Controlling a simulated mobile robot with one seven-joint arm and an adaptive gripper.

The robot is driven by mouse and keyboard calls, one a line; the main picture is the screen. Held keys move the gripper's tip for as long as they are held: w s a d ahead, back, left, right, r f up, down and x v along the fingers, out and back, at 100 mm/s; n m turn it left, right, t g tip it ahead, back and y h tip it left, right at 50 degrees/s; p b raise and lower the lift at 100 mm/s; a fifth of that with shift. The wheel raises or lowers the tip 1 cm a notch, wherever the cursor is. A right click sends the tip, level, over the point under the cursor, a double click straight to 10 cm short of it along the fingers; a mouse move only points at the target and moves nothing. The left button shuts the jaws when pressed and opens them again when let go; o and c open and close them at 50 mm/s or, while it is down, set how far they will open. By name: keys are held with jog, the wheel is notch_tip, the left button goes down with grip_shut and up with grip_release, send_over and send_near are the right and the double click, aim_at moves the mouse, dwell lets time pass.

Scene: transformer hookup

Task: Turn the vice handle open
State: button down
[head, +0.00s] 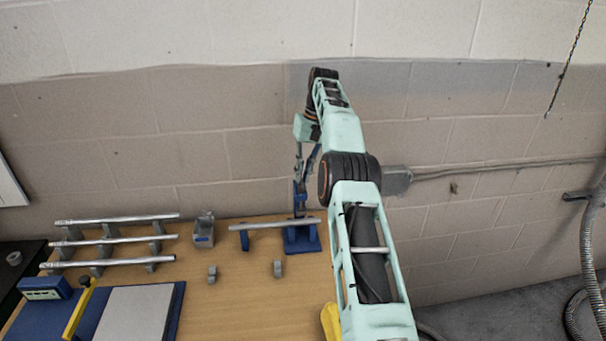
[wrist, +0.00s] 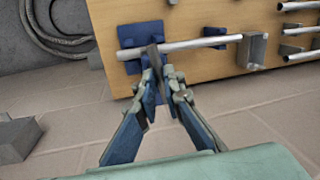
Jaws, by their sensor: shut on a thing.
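The blue vice (head: 303,239) stands on the workbench below my gripper in the head view. It also shows at the top of the wrist view (wrist: 139,32). A silver pipe (head: 272,225) lies across the vice and runs to the left. It crosses the vice in the wrist view too (wrist: 195,43). A dark, narrow bar, the vice handle (wrist: 154,56), sticks up from the vice between my fingertips. My gripper (wrist: 159,76) is shut on this handle, with its fingers pointing at the vice. In the head view my gripper (head: 300,182) is small, and its grip is hard to make out.
Several silver pipes (head: 115,238) rest on a rack at the left of the bench. A small grey block (head: 203,232) and two small grey supports (head: 278,268) stand on the wood. A blue-edged tray (head: 180,300) is at the front left. The brick wall is close behind.

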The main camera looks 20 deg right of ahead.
jog(key=shift+s+f, duration=0.15)
jog(key=shift+f, duration=0.05)
dwell(0.3)
jog(key=c, duration=2.3)
grip_release()
jog(key=shift+o, duration=1.4)
jog(key=shift+r, duration=0.1)
jog(key=shift+r, duration=0.1)
